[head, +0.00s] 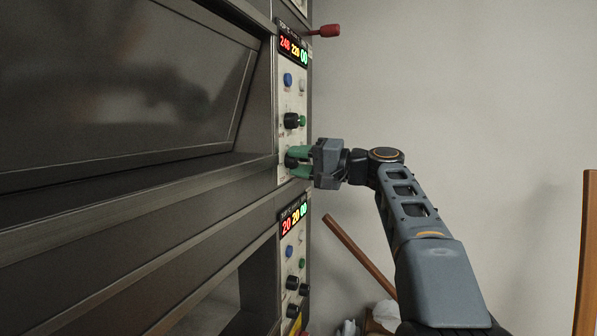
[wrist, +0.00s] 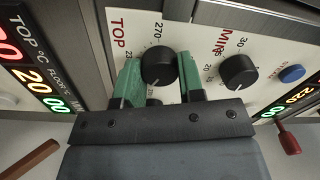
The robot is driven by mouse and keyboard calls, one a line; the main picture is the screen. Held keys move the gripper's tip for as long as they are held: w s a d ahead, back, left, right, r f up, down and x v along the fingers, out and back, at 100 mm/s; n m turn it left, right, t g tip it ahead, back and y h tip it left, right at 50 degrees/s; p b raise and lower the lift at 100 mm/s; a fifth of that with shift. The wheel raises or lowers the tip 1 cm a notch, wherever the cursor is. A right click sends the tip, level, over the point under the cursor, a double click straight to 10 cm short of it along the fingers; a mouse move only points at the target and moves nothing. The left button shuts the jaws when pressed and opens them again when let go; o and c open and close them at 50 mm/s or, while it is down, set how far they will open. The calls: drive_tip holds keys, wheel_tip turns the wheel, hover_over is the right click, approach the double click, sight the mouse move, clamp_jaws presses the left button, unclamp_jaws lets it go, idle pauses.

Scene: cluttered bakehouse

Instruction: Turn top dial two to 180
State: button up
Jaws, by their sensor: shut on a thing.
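A black dial (wrist: 159,66) under the red word TOP stands on the oven's upper control panel (head: 289,97); it also shows in the head view (head: 290,161). My gripper (head: 293,162) reaches it from the right, and its green fingers are shut on the dial's two sides in the wrist view (wrist: 158,72). A 270 mark shows beside the dial; I cannot read the pointer's setting for certain. The upper display (head: 293,50) shows 240 in red, 220 in yellow and 00 in green.
A second black dial (wrist: 239,72), marked MIN, is close beside the held one. A lower panel carries a display (head: 293,215) reading 20, 20, 00 and more dials (head: 292,283). A red handle (head: 326,31) sticks out above. A leaning wooden bar (head: 358,254) is below my arm.

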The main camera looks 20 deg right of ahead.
drive_tip(key=n+b, duration=0.2)
drive_tip(key=n, duration=0.2)
drive_tip(key=shift+n+g+b, duration=0.3)
drive_tip(key=shift+n+b, duration=0.1)
drive_tip(key=shift+n, duration=1.2)
drive_tip(key=shift+r, duration=0.1)
drive_tip(key=o, duration=0.9)
drive_tip(key=v, duration=1.3)
drive_tip(key=shift+s+d+f, duration=0.1)
drive_tip(key=shift+d+f, duration=0.15)
drive_tip(key=shift+d, duration=0.15)
